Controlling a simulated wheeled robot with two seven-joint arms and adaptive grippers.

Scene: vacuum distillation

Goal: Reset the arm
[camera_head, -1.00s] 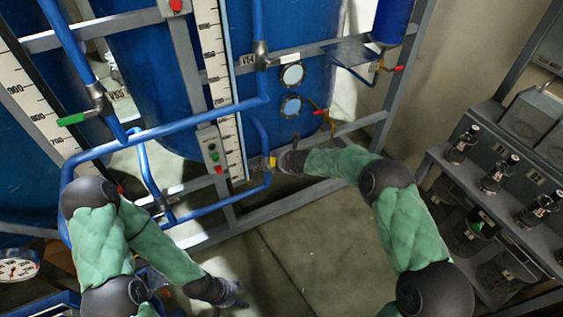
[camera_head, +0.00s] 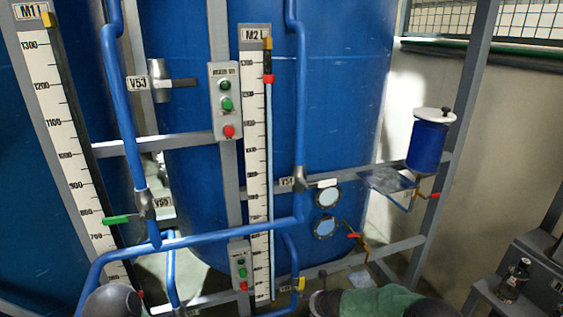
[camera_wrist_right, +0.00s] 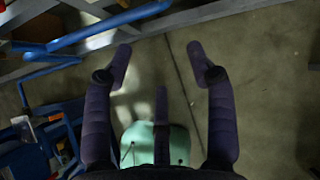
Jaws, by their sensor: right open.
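My right gripper (camera_head: 316,303) shows at the bottom edge of the head view, below the large blue tank (camera_head: 335,110) and near a yellow-handled valve on a blue pipe. Only its dark end and part of my green-sleeved right arm show there. In the right wrist view the gripper (camera_wrist_right: 160,64) has its dark fingers spread wide, with nothing between them but bare floor behind. Of my left arm, only a dark joint shows at the bottom left of the head view. My left gripper is out of view.
Blue pipes (camera_head: 200,240) and a grey frame (camera_head: 180,142) stand in front of the tanks. A control box (camera_head: 225,100) and a white scale (camera_head: 258,150) are mounted there. A blue canister (camera_head: 426,145) hangs at right. The wrist view shows open concrete floor (camera_wrist_right: 265,100).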

